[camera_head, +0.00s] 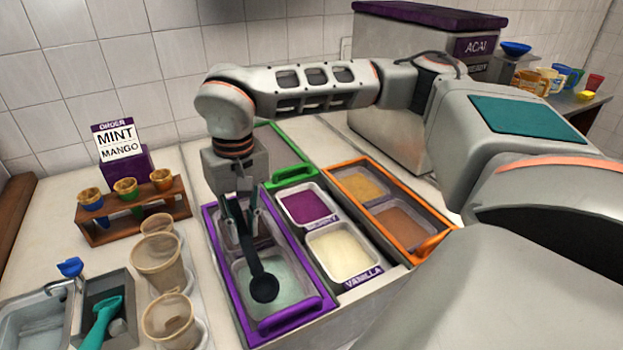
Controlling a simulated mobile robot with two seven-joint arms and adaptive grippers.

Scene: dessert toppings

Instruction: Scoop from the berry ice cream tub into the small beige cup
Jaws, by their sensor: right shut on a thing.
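The berry ice cream tub (308,205) holds purple ice cream and sits in the middle of the counter, beside a cream-coloured vanilla tub (342,252). My right gripper (247,208) points down to the left of the berry tub, shut on a dark scoop (264,287). The scoop's round end hangs low over the purple-framed section; I cannot tell whether it touches anything there. It looks empty. Several beige cups stand at the left; the smallest-looking one (157,224) is at the back, behind a larger cup (158,262) and another (170,322). My left gripper is not in view.
A purple frame (294,318) surrounds a pale green section, and an orange frame (352,197) surrounds yellow and brown sections. A wooden rack (133,215) with filled cones stands back left, before the order sign (117,142). A sink (42,323) is at front left.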

